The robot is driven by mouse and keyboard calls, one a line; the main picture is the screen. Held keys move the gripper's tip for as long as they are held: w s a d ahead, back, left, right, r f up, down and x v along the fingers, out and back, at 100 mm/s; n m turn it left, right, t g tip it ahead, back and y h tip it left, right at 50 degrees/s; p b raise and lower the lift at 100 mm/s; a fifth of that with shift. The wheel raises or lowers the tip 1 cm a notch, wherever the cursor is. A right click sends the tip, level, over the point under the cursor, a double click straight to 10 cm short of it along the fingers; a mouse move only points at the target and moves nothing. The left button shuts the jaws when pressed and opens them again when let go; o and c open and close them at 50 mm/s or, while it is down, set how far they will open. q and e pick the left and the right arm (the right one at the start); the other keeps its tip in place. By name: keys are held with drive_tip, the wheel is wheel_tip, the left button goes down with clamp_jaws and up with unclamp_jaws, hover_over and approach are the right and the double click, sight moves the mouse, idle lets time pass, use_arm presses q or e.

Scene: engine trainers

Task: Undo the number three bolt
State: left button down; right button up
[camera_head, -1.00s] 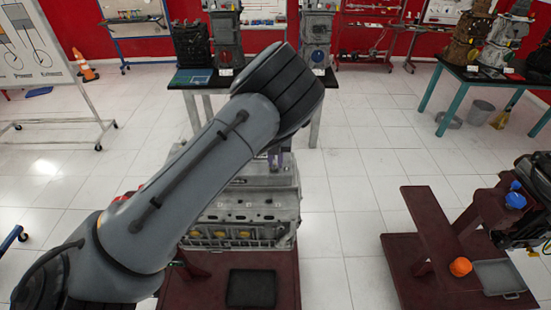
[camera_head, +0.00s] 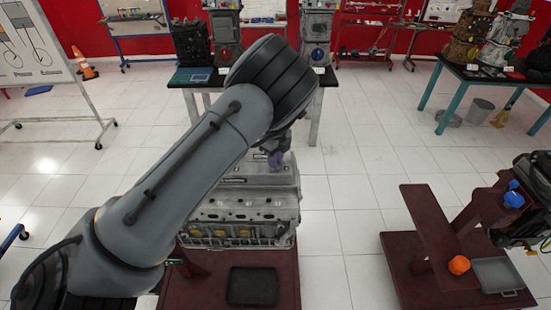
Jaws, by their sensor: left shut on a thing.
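The engine block (camera_head: 240,215) stands on a dark red stand in the middle of the view. Its top cover (camera_head: 262,175) is grey and partly hidden behind my left arm. My left gripper (camera_head: 275,158) is above the far right part of the cover, with a small purple part showing at its tip. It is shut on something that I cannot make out. I cannot pick out the number three bolt or any other single bolt on the cover. My right gripper is not in view.
A black tray (camera_head: 252,287) lies on the red stand (camera_head: 285,270) in front of the engine. A second red stand at right holds an orange cap (camera_head: 459,265) and a grey tray (camera_head: 497,275). A table (camera_head: 300,76) stands behind the engine. The tiled floor between the stands is clear.

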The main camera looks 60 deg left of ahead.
use_arm(q)
drive_tip(key=n, duration=0.7)
idle(0.5)
drive_tip(key=c, duration=1)
unclamp_jaws()
drive_tip(key=shift+r, duration=0.1)
drive_tip(key=shift+r+b, duration=0.65)
drive_tip(key=shift+r, duration=4.7)
